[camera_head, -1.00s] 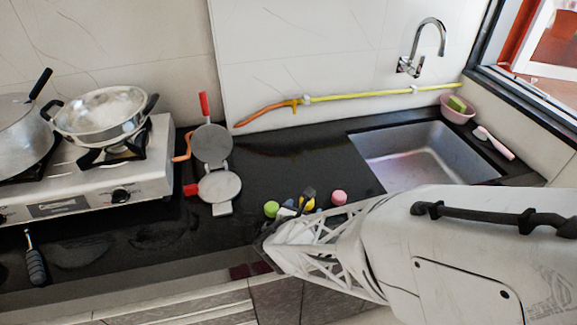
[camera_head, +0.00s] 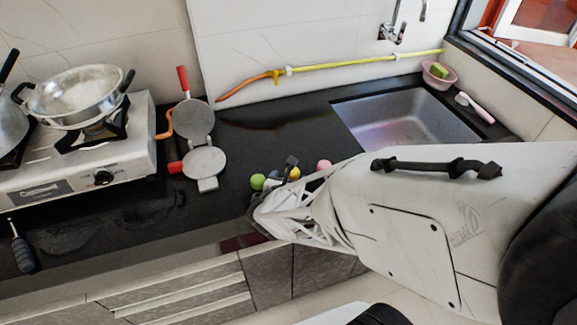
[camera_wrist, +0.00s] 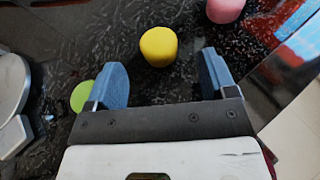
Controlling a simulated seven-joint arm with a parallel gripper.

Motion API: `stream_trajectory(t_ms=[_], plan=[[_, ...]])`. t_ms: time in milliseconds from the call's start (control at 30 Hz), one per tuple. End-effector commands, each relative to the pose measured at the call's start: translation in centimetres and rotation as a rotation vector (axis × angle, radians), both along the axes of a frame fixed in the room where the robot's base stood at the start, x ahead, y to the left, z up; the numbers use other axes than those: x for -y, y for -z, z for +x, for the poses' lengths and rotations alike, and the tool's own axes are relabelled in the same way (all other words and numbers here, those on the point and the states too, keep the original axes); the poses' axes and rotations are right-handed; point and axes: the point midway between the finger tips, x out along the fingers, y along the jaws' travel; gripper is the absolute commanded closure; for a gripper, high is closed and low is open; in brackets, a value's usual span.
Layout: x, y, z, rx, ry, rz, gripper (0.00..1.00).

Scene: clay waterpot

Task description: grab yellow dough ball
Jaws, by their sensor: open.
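The yellow dough ball (camera_wrist: 158,46) sits on the dark speckled counter in the wrist view, just beyond my blue fingertips and roughly centred between them. In the head view it is a small yellow patch (camera_head: 294,174), partly hidden by my gripper. My gripper (camera_wrist: 163,76) is open with nothing between its fingers; it points at the ball and does not appear to touch it. In the head view my gripper (camera_head: 283,172) is at the counter's front part, among the dough balls.
A green ball (camera_wrist: 82,96) lies beside the left finger, and a pink one (camera_wrist: 226,9) beyond to the right. A hinged metal press (camera_head: 205,163) stands left, with a stove (camera_head: 80,165) past it. The sink (camera_head: 405,122) is at the back right. The counter's front edge is close.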

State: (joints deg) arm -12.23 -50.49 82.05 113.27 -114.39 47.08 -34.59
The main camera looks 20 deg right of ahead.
Motion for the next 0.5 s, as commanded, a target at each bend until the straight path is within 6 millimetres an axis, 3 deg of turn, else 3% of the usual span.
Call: stream_trajectory(t_ms=[500], plan=[[0.24, 0.27, 0.43, 0.000, -0.001, 0.000, 0.22]])
